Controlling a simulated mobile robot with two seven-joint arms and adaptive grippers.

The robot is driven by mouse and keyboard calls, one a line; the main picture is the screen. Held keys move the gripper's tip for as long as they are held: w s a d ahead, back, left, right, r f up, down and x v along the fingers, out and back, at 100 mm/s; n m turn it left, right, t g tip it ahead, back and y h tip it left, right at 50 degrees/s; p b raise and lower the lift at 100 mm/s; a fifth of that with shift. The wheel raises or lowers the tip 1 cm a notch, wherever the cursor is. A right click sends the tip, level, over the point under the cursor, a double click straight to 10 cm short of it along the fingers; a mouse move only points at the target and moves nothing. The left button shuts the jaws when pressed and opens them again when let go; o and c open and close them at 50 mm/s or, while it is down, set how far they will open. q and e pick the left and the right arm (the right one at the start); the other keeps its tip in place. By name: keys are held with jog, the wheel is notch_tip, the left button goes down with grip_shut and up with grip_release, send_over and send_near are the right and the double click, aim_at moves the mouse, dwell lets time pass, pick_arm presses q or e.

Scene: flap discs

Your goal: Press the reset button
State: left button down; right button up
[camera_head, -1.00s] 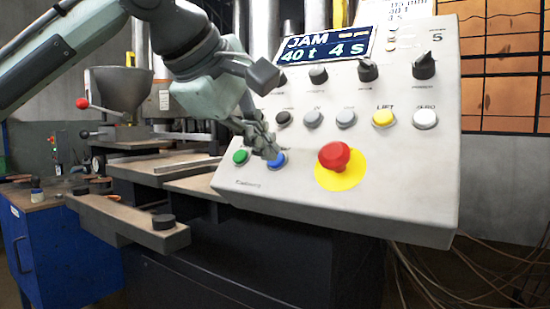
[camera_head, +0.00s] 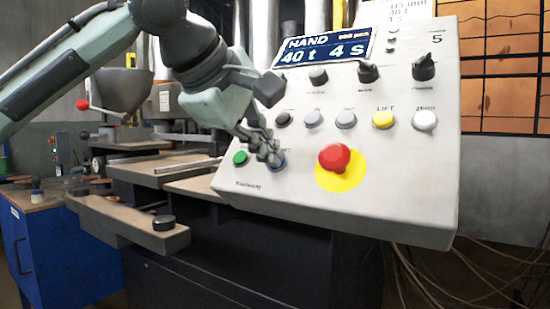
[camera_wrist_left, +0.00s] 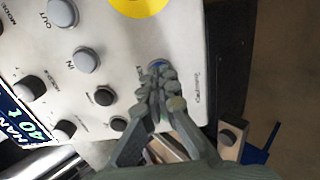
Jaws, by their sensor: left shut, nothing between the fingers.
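The blue button (camera_head: 283,165), with a partly covered label above it, sits low on the sloping light grey control panel (camera_head: 240,188). My left gripper (camera_head: 273,160) is shut and empty, with its fingertips right at the blue button, covering most of it. In the left wrist view a blue sliver of the button (camera_wrist_left: 157,63) shows just past the closed fingertips (camera_wrist_left: 163,78). I cannot tell whether the button is pressed in. The display (camera_head: 325,49) reads HAND, 40 t, 4 s. My right gripper is not in view.
A green button (camera_head: 240,158) is just left of the blue one. A red mushroom button (camera_head: 334,157) on a yellow disc stands out to the right. Grey, yellow (camera_head: 383,119) and white buttons and black knobs (camera_head: 424,66) are above.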

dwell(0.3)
pick_arm(q)
jog(key=p+v, duration=0.3)
jog(key=v, duration=0.5)
dwell(0.5)
jog(key=shift+f, duration=0.1)
